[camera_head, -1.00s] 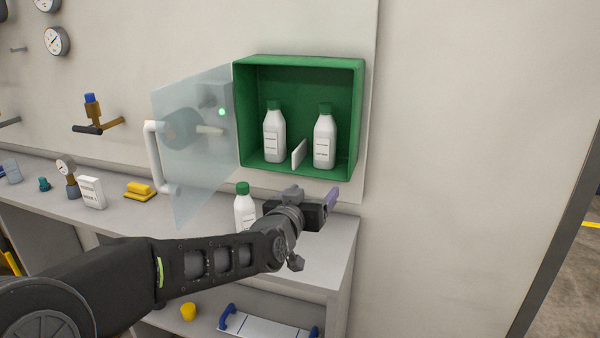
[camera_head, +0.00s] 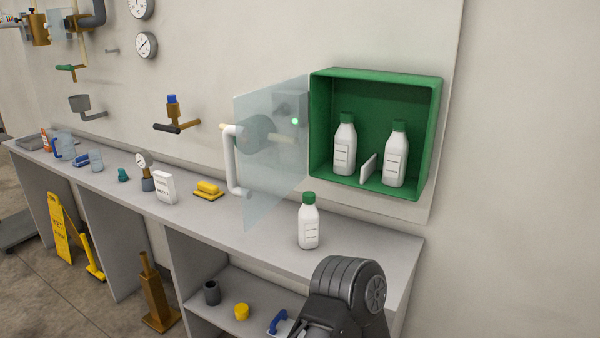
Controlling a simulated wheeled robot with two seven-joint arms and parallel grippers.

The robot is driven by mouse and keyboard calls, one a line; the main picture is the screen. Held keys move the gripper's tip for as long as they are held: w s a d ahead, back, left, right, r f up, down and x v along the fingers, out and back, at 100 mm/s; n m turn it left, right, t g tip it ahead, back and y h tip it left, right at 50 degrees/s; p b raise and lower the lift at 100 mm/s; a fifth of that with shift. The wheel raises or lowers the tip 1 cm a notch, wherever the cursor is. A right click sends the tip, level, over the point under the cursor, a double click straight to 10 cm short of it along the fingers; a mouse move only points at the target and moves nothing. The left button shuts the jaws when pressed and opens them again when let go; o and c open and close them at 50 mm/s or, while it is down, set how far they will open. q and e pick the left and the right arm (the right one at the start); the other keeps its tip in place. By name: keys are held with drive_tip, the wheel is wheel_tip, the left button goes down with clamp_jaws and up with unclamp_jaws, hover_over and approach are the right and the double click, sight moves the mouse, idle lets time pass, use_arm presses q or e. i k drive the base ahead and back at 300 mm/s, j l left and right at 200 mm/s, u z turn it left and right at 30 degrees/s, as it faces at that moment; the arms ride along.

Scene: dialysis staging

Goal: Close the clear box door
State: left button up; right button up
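The clear box door (camera_head: 270,165) stands open, swung out to the left of the green wall box (camera_head: 375,78). It is a see-through panel along the box's left edge, with a white D-shaped handle (camera_head: 231,160) near its free side. The box is open at the front and holds two white bottles with green caps, the left one (camera_head: 344,150) and the right one (camera_head: 396,160), and a small white card (camera_head: 367,168) between them. A dark part of my arm shows at the bottom, right of centre, below the box. Neither gripper's fingers can be made out.
A third white bottle (camera_head: 308,226) stands on the grey counter (camera_head: 385,248) below the door and box. A yellow sponge (camera_head: 208,188), a white carton (camera_head: 165,187) and a small gauge lie farther left. A valve pipe (camera_head: 180,125) juts from the wall left of the door.

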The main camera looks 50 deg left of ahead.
sight(230, 130)
drive_tip(key=j, duration=1.55)
drive_tip(key=j+u, duration=0.15)
drive_tip(key=j, duration=1.45)
